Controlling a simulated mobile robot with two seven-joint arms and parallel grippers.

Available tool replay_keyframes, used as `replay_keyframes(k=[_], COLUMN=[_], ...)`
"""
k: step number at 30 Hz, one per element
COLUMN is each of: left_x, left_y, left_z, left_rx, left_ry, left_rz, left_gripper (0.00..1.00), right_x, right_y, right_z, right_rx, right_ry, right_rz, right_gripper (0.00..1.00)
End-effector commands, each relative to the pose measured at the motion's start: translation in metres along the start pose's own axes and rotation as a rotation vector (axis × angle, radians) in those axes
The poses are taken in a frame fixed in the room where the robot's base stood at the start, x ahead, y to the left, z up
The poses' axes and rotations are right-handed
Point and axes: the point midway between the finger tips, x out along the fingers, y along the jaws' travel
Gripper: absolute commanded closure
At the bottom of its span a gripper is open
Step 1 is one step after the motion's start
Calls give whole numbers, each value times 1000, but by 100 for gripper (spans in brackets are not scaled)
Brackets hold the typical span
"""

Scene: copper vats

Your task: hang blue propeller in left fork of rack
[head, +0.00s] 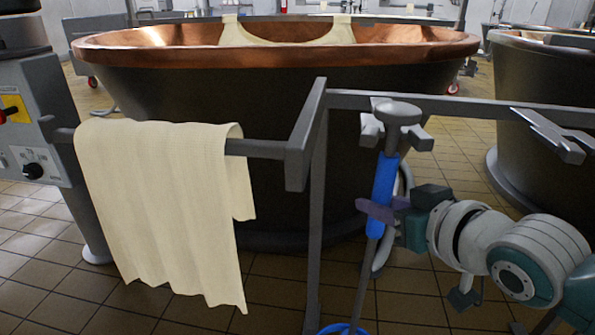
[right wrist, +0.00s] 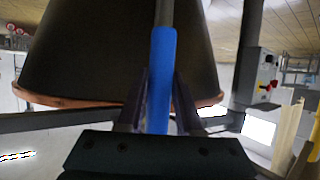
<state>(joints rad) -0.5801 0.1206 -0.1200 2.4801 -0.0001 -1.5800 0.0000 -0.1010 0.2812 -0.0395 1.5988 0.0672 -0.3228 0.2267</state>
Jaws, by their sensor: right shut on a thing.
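The blue propeller tool has a grey disc top, a thin shaft, a blue grip (head: 383,180) and a blue end (head: 343,329) cut off by the bottom edge. My right gripper (head: 378,211) is shut on the blue grip; in the right wrist view the grip (right wrist: 162,75) stands between its fingers. The shaft is nearly upright. The disc is at the rack's left fork (head: 424,140), with a prong showing on each side of the shaft. I cannot tell whether the disc rests on the prongs. My left gripper is out of view.
The rack's grey rail (head: 460,107) runs right to an empty right fork (head: 555,137). A cream cloth (head: 165,200) hangs over a bar on the left. A copper vat (head: 200,110) stands behind, another vat (head: 545,110) at right. A control box (head: 30,125) is far left.

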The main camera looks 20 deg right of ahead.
Motion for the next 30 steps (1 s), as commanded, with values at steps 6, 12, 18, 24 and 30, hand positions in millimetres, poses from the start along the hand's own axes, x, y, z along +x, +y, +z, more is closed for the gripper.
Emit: replay_keyframes(k=[6,12,18,24,30], left_x=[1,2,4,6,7], left_y=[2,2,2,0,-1], left_z=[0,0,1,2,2], left_rx=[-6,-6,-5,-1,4], left_ry=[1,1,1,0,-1], left_rz=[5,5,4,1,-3], left_gripper=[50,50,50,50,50], right_x=[6,11,15,20,23], right_y=[3,6,9,12,15], right_z=[-5,-8,-10,-12,-14], right_rx=[0,-2,-1,-1,-1], right_ry=[9,10,9,9,9], right_rz=[-1,0,-1,0,0], right_gripper=[100,100,100,100,100])
